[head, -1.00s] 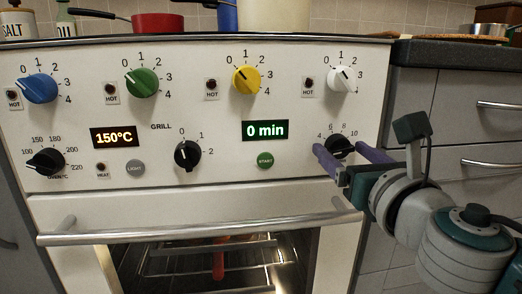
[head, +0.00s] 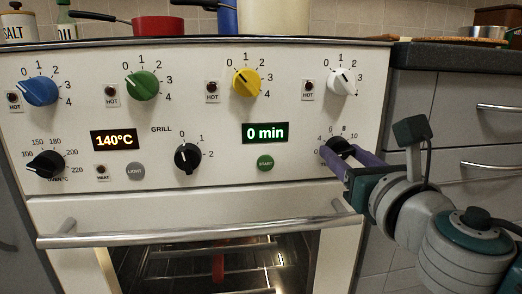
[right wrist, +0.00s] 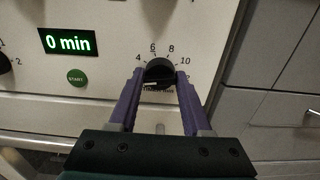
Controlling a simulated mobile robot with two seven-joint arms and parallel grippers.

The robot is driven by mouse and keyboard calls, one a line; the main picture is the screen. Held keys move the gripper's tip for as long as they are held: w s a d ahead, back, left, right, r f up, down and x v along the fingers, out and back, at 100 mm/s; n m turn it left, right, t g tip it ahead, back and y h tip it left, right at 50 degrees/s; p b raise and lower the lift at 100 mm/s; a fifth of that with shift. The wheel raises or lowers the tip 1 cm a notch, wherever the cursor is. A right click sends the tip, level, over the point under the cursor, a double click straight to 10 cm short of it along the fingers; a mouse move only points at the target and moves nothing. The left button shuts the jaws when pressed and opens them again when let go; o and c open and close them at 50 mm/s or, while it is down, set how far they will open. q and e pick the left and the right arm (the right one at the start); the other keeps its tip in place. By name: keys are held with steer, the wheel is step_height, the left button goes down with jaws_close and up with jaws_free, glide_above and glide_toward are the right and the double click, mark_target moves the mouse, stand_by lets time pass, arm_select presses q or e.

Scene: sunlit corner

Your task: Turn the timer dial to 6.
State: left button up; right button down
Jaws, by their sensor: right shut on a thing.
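The black timer dial (head: 338,147) sits at the right end of the stove's lower control row, under a scale with 4, 6, 8 and 10. In the right wrist view the timer dial (right wrist: 159,72) lies between the purple fingers of my right gripper (right wrist: 158,84). My right gripper (head: 342,154) is shut on the dial from the front and hides part of it in the head view. The dial's pointer is hard to make out. The timer display (head: 265,133) reads 0 min. My left gripper is not in view.
The green START button (head: 265,162) is left of the dial. The oven display (head: 114,140) reads 140°C. The oven door handle (head: 200,233) juts out below the panel. Blue, green, yellow and white knobs line the top row. Grey drawers (head: 470,120) stand at the right.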

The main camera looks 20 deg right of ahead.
steer(key=shift+m, duration=0.3)
steer(key=m, duration=0.3)
steer(key=shift+m, duration=0.3)
steer(key=m, duration=0.3)
steer(key=shift+m+b, duration=0.3)
steer(key=shift+b, duration=0.1)
steer(key=m, duration=0.4)
steer(key=shift+m, duration=2.1)
steer(key=shift+c, duration=1.8)
jaws_free()
